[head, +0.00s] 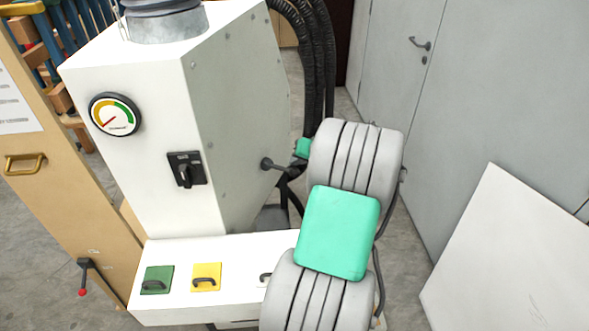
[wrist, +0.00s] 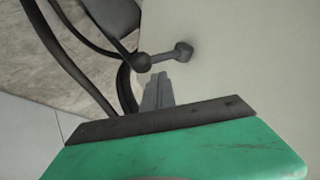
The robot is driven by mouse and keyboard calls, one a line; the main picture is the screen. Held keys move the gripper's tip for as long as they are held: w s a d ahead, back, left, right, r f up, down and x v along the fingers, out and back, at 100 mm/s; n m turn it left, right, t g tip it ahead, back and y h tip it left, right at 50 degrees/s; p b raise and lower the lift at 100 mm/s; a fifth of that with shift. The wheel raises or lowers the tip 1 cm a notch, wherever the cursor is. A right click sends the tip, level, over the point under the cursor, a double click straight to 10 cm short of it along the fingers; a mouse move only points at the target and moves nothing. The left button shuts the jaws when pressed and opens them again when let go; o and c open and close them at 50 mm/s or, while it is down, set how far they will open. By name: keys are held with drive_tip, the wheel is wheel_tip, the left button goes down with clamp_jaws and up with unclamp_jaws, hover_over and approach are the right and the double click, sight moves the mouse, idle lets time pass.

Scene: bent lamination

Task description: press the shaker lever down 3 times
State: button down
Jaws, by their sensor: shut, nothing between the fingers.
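The shaker lever (head: 268,163) is a short dark grey bar on the grey side wall of the white machine (head: 130,150). In the wrist view the lever (wrist: 164,56) runs from a round hub on the wall to a round knob at its left end. My gripper (wrist: 157,82) is shut and empty, its grey fingertips just below the lever in the picture, close to the knob. I cannot tell whether they touch. In the head view my arm hides the fingers and perhaps part of the lever.
Black hoses (head: 310,60) hang behind the machine and also pass left of the fingers in the wrist view (wrist: 60,55). A wooden panel with a red-knobbed handle (head: 85,277) stands left. Green (head: 157,280) and yellow (head: 206,277) handled plates sit on the low white ledge. A white board (head: 510,250) leans right.

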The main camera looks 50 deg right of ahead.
sight(297, 172)
drive_tip(key=shift+f, duration=0.1)
idle(0.7)
drive_tip(key=shift+f+b, duration=0.3)
drive_tip(key=shift+b, duration=0.05)
drive_tip(key=shift+f+b, duration=1.5)
drive_tip(key=shift+f, duration=0.6)
idle(1.5)
drive_tip(key=shift+r, duration=0.1)
idle(0.4)
drive_tip(key=shift+r+p, duration=1.5)
drive_tip(key=shift+r, duration=0.9)
drive_tip(key=shift+r, duration=0.1)
drive_tip(key=shift+r+p, duration=1.55)
drive_tip(key=shift+r, duration=0.85)
